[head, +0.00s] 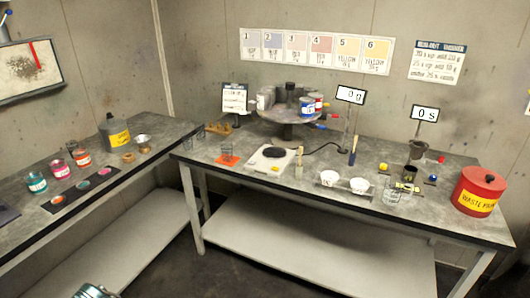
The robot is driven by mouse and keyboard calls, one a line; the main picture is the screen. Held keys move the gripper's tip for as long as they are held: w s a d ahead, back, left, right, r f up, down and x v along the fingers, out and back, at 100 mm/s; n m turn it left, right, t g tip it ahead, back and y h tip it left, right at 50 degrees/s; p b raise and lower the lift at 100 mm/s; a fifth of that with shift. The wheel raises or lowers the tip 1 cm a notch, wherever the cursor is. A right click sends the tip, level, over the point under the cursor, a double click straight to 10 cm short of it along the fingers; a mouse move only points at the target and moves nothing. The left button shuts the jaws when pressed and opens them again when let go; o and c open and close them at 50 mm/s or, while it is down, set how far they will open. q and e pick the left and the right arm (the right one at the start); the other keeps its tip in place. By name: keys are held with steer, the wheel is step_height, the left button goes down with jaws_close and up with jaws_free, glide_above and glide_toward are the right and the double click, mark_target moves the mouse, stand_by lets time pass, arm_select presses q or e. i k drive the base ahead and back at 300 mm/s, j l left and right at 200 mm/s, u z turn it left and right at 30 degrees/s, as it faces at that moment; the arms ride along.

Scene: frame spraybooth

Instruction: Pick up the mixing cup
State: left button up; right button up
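No label marks a mixing cup. One clear, empty-looking cup (228,152) stands upright on an orange square mat (228,161), left of the scale on the main bench. Another clear, larger vessel (392,193) stands near the front edge at the right, beside two white bowls. I cannot tell which of them is the mixing cup. Neither gripper can be made out in the head view; only a shiny metallic part shows at the bottom left edge, and I cannot tell what it is.
The scale (272,159) and the white bowls (359,185) stand along the front of the bench (300,198). A turntable with cans (288,116) is behind. A red waste can (479,191) is at the right. The left bench holds jars and a grey jug (115,132).

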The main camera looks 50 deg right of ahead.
mark_target(226, 147)
steer(key=z, duration=1.4)
